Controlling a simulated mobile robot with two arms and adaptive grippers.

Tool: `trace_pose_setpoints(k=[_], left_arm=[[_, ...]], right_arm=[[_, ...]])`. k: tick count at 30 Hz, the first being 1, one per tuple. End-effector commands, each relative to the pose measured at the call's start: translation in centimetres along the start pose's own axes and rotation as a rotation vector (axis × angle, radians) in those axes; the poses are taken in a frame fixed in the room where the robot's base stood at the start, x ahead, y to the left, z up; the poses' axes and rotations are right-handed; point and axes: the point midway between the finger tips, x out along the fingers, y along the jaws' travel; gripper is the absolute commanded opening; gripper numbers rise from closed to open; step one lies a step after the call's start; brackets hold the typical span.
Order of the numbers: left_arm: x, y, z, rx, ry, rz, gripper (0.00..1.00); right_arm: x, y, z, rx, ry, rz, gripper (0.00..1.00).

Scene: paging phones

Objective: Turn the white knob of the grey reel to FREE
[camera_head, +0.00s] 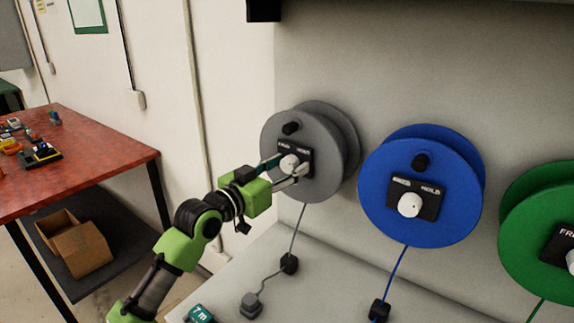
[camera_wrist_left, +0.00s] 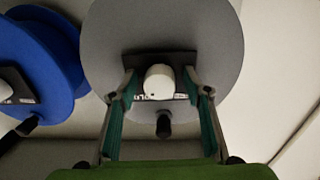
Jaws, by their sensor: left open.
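The grey reel (camera_head: 323,128) is mounted on the wall, left of the other reels in the head view. Its white knob (camera_head: 289,164) sits on a black label plate (camera_head: 306,157) with white lettering, partly hidden by my fingers. My left gripper (camera_head: 286,171) is open at the plate, with its fingers on either side of the knob. In the left wrist view the knob (camera_wrist_left: 159,82) stands between the two fingers (camera_wrist_left: 160,105), with a gap on each side. A small dark mark shows on the knob; I cannot tell which word it points to. My right gripper is not in view.
A blue reel (camera_head: 447,217) and a green reel (camera_head: 525,240) hang to the right. A cord runs from the grey reel to a dark block (camera_head: 289,263). A teal "7 m" tag (camera_head: 201,314) lies below. A red table (camera_head: 90,165) stands at left.

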Motion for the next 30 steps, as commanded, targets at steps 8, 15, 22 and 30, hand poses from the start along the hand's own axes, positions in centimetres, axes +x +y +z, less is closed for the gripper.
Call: trace_pose_setpoints(k=[8,15,22,30], left_arm=[[0.0,0.0,0.0,0.0,0.0,0.0,0.29],[0.0,0.0,0.0,-0.001,0.0,0.0,0.06],[0.0,0.0,0.0,-0.036,0.001,0.0,0.06],[0.0,0.1,-0.2,-0.196,0.005,0.0,0.06]], right_arm=[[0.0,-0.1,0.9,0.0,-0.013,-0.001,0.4],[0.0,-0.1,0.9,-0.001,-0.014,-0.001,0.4],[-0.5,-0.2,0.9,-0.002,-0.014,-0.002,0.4],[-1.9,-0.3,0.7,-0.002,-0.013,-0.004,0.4]])
